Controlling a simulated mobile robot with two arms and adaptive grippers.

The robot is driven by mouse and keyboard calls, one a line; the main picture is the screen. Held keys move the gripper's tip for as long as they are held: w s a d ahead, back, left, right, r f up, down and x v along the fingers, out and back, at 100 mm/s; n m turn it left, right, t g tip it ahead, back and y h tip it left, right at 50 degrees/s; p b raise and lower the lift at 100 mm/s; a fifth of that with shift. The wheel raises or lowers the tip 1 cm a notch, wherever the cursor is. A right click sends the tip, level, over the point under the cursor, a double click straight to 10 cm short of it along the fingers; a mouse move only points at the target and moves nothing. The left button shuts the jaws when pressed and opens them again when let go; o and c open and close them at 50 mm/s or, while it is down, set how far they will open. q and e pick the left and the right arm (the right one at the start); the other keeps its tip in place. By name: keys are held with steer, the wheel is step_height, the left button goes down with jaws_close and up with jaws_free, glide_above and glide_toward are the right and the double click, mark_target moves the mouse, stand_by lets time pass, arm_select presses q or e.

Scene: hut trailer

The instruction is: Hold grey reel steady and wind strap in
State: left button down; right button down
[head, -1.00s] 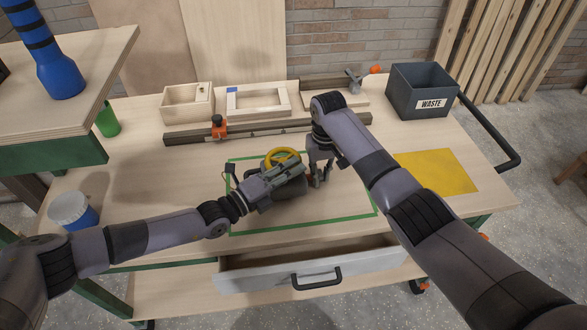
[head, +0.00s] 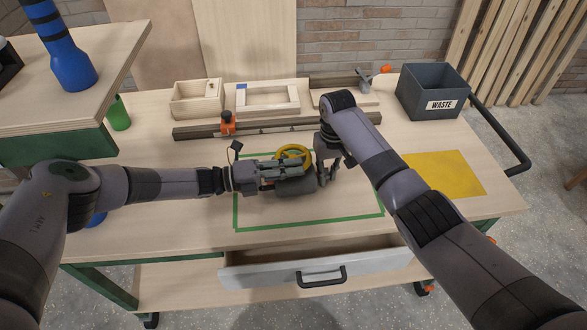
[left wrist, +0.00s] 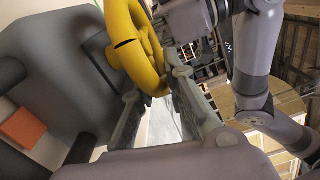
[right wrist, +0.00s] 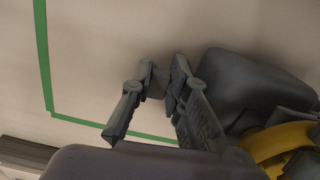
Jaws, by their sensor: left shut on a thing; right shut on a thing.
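The grey reel (head: 295,188) lies inside the green outline on the bench, with a yellow ring-shaped wheel (head: 292,148) on top. My left gripper (head: 306,161) lies over the reel from the left. In the left wrist view its fingers (left wrist: 155,88) are shut at the rim of the yellow wheel (left wrist: 147,50), beside the grey body (left wrist: 60,65). My right gripper (head: 328,178) points down at the reel's right end. In the right wrist view its fingertips (right wrist: 163,72) are close together on a small grey part beside the reel (right wrist: 245,85). I cannot make out the strap.
A long rail with an orange clamp (head: 227,122) lies behind the reel. Wooden trays (head: 198,98) and a grey waste bin (head: 432,92) stand at the back. A yellow mat (head: 445,175) lies right. An open drawer (head: 320,262) sticks out in front. A green cup (head: 118,115) stands left.

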arm_select(q)
steer(key=shift+a, duration=0.3)
steer(key=c, duration=1.9)
jaws_free()
steer(key=shift+d, duration=0.15)
steer(key=a, duration=0.4)
steer(key=s+a, duration=0.1)
steer(key=a, duration=0.3)
steer(key=s+a, duration=0.1)
steer(key=a, duration=0.3)
steer(key=shift+f, duration=0.1)
steer(key=shift+d, duration=0.1)
